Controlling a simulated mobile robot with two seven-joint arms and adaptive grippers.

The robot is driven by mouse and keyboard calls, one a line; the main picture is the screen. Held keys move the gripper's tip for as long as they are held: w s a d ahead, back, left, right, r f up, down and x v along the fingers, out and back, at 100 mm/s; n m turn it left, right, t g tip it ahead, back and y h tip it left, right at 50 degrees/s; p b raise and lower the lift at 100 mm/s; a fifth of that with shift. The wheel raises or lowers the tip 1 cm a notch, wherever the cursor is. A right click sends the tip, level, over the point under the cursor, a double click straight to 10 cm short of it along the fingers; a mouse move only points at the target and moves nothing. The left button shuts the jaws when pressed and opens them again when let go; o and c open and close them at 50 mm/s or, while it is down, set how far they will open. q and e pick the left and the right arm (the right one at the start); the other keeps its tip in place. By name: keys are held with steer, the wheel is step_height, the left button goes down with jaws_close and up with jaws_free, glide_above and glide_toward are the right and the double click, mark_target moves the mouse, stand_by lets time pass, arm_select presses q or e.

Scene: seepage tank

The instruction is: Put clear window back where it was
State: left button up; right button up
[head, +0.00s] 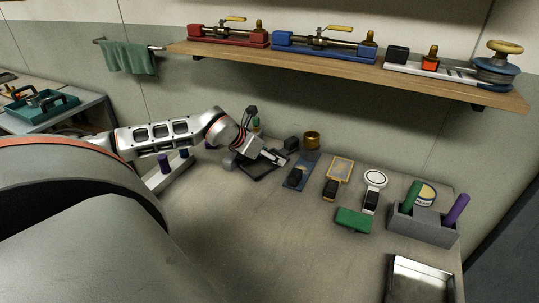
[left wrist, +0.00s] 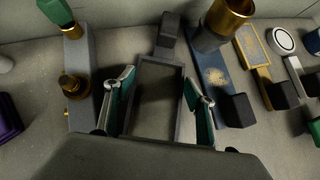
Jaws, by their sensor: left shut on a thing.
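The clear window, a dark rectangular frame with a see-through pane (left wrist: 157,100), is between the fingers of my left gripper (left wrist: 158,82) in the left wrist view. A black block handle (left wrist: 167,38) stands at its far end. In the head view my left gripper (head: 274,157) is over the frame (head: 260,170) at the back of the table. The gripper is shut on the frame by its two sides. I cannot tell whether the frame rests on the table or is slightly above it. My right gripper is not in view.
A blue plate (left wrist: 213,80) and brass cup (left wrist: 229,18) stand close right of the window; a grey bar with brass knob (left wrist: 74,86) is left. Farther right are a yellow-edged plate (head: 340,168), green block (head: 354,220), grey holder (head: 424,228) and metal tray (head: 420,279). The front table is clear.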

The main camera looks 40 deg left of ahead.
arm_select(q)
steer(key=o, duration=1.3)
steer(key=shift+f, duration=0.15)
steer(key=shift+o, duration=0.2)
